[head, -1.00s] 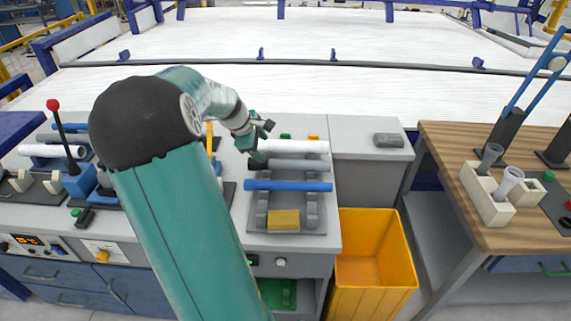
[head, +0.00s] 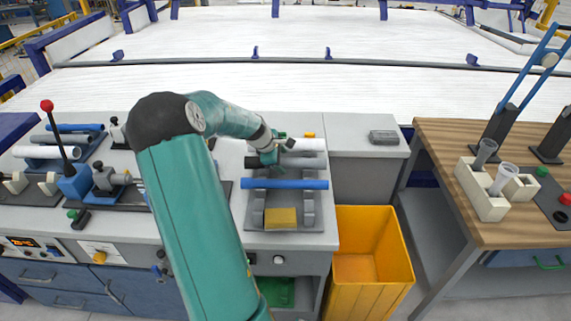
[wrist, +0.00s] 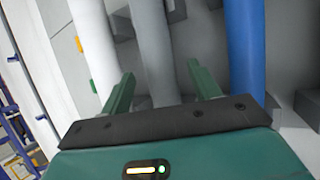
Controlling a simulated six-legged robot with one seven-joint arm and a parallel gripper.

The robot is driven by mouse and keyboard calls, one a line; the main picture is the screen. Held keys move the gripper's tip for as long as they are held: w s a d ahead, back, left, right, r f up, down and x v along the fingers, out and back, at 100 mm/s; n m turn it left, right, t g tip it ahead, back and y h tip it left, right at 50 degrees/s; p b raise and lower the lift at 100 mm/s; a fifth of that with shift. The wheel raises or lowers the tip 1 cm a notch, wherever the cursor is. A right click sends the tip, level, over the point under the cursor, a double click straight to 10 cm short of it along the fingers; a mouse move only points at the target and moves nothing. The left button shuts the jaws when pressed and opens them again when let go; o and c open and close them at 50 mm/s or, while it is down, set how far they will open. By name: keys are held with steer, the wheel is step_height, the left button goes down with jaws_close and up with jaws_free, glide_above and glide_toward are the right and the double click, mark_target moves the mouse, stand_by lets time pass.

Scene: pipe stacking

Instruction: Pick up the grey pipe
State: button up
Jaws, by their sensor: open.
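The grey pipe (head: 308,162) lies across the rack between the white pipe (head: 308,145) behind it and the blue pipe (head: 284,184) in front. My gripper (head: 279,152) is over the left-middle part of the pipes and hides some of the grey and white ones. In the wrist view my gripper (wrist: 160,69) is open, with one finger on each side of the grey pipe (wrist: 151,45). The white pipe (wrist: 91,40) is left of the fingers and the blue pipe (wrist: 245,50) is right of them. I cannot tell whether the fingers touch the grey pipe.
The rack (head: 285,238) holds a yellow block (head: 281,217) at its front. A yellow bin (head: 366,262) stands open to the right, below the bench. A wooden table (head: 462,140) with cups is at the far right. Fixtures and another pipe rack crowd the bench's left side.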

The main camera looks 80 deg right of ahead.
steer(key=shift+x, duration=0.95)
steer(key=c, duration=1.1)
steer(key=shift+r, duration=0.1)
